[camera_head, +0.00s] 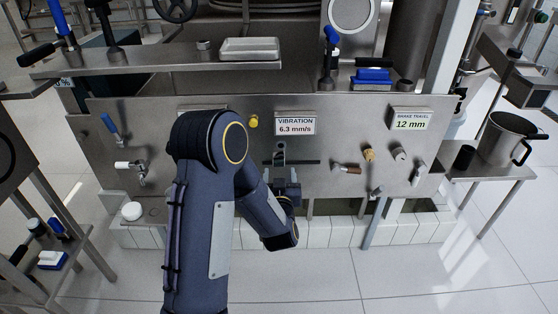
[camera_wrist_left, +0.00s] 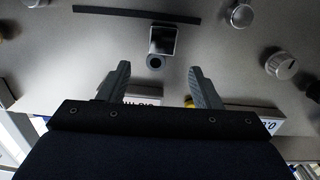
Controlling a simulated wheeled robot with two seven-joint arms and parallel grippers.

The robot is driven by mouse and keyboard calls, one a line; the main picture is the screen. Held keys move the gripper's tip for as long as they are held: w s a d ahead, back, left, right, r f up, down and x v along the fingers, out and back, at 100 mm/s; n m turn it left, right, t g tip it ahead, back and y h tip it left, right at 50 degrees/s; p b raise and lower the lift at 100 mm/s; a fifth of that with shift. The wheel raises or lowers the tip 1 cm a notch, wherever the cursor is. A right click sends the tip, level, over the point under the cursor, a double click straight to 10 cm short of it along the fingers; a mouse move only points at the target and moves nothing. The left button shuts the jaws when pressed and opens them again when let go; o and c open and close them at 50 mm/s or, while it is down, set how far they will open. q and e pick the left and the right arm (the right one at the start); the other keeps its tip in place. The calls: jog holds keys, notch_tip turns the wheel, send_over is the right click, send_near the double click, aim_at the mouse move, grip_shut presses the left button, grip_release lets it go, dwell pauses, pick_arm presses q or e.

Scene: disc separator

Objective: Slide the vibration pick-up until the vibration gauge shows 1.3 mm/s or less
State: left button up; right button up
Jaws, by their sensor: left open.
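The vibration gauge (camera_head: 296,126) on the steel panel reads 6.3 mm/s. Below it is a dark horizontal slot (camera_head: 306,162), also in the left wrist view (camera_wrist_left: 135,14). The pick-up, a small dark block with a ring at its end (camera_wrist_left: 163,41), sits at the slot, off its middle. In the head view the pick-up (camera_head: 280,148) is partly behind my left gripper (camera_head: 281,168). In the left wrist view my left gripper (camera_wrist_left: 163,86) has its fingers spread, with the block beyond the tips and nothing held between them. My right gripper is not in view.
A shake travel display (camera_head: 410,120) reads 12 mm. A yellow button (camera_head: 253,121) is left of the gauge. Several knobs and handles, including a wooden-coloured one (camera_head: 369,155), stick out right of the slot. A blue-handled valve (camera_head: 111,126) is at left.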

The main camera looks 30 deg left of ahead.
aim_at(279, 159)
pick_arm(q)
jog(key=b+x, duration=0.1)
jog(key=x, duration=0.6)
jog(key=shift+w+a, duration=0.25)
jog(key=shift+a, duration=0.05)
